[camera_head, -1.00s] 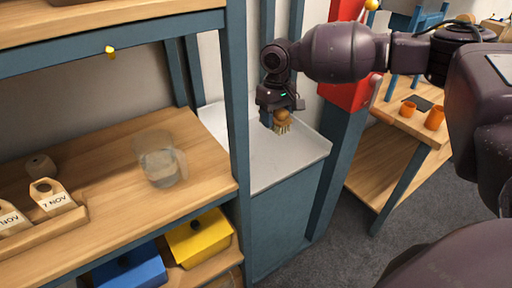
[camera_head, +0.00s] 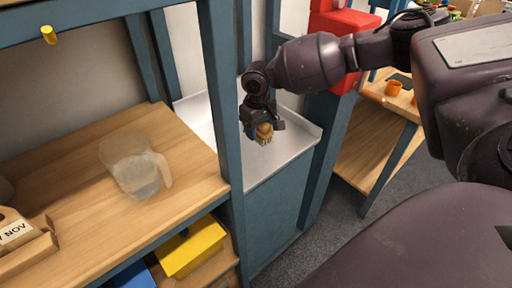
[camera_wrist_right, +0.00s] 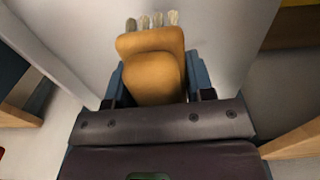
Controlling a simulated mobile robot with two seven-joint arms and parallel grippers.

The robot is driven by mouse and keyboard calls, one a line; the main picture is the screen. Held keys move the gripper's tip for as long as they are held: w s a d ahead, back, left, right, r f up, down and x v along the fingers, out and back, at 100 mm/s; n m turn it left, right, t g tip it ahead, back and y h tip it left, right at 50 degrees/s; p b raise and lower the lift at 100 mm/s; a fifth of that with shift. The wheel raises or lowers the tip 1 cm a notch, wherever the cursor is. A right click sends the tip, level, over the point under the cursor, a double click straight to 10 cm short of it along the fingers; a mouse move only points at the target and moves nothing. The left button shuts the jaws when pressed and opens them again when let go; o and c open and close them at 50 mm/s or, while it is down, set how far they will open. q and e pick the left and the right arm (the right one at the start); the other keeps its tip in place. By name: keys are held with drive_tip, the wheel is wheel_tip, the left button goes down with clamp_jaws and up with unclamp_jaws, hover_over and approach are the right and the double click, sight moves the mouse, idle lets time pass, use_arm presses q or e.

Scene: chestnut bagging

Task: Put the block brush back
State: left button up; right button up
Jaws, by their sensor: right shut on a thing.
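The block brush (camera_head: 264,132) has a rounded wooden body and pale bristles. My right gripper (camera_head: 262,124) is shut on it and holds it over the white tray-like top (camera_head: 284,152) of a blue cabinet. In the right wrist view the brush's wooden body (camera_wrist_right: 152,65) sits between the fingers of my right gripper (camera_wrist_right: 155,88), with the bristle tufts pointing away from the gripper. I cannot tell whether the bristles touch the white surface. My left gripper is out of view.
A blue post (camera_head: 222,100) stands just left of my right gripper. A clear jug (camera_head: 135,168) of liquid stands on the wooden shelf (camera_head: 80,190) at left, above a yellow bin (camera_head: 192,248). An orange cup (camera_head: 393,88) stands on the wooden table at right.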

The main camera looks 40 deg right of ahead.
sight(258, 153)
wheel_tip(258, 153, down, 3)
drive_tip(key=shift+w+r, duration=0.1)
wheel_tip(258, 153, down, 4)
drive_tip(key=shift+f+b, duration=0.2)
drive_tip(key=shift+b, duration=0.55)
drive_tip(key=o, duration=0.8)
drive_tip(key=shift+o, duration=0.2)
